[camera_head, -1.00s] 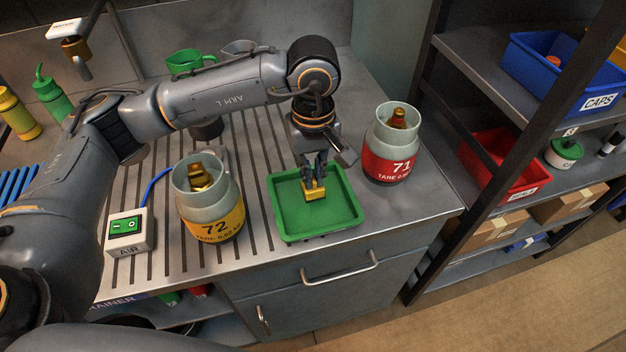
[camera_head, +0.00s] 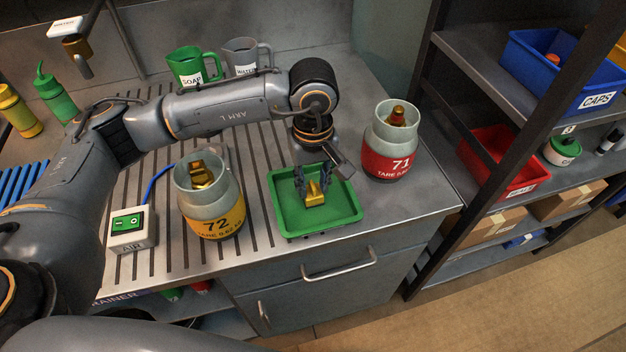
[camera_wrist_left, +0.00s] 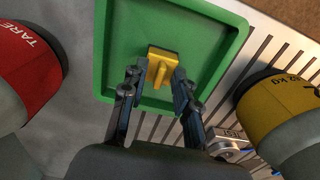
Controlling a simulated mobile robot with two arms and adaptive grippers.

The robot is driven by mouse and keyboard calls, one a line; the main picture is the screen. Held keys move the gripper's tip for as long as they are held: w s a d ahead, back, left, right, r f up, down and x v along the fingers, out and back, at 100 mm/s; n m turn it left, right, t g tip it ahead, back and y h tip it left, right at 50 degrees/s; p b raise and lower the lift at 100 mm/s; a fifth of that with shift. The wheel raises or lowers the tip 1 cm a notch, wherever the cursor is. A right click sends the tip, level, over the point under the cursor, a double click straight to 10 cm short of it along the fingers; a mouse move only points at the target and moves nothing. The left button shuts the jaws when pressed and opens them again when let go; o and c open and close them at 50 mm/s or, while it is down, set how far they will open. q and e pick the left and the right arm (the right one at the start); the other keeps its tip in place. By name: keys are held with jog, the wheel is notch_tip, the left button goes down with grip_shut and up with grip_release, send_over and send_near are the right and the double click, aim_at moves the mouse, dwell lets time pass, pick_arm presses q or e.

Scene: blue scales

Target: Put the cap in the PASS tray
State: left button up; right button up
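A small yellow cap (camera_head: 315,195) sits on the floor of a green tray (camera_head: 349,222); no PASS label on the tray is readable. The wrist view also shows the cap (camera_wrist_left: 162,66) inside the green tray (camera_wrist_left: 103,60). My left gripper (camera_head: 313,188) is over the tray, its two fingers spread on either side of the cap. In the wrist view the left gripper's fingers (camera_wrist_left: 157,88) stand apart, with gaps between them and the cap. My right gripper is not in view.
The yellow-labelled cylinder 72 (camera_head: 213,224) stands left of the tray, and the red-labelled cylinder 71 (camera_head: 390,157) stands right. A switch box (camera_head: 129,228) is at the front left. Green (camera_head: 186,68) and grey (camera_head: 243,55) jugs stand behind the arm.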

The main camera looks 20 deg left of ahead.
aim_at(313, 186)
pick_arm(q)
jog(key=shift+r+p, duration=0.25)
jog(key=shift+p, duration=0.05)
notch_tip(313, 186, up, 12)
jog(key=b, duration=0.2)
dwell(0.4)
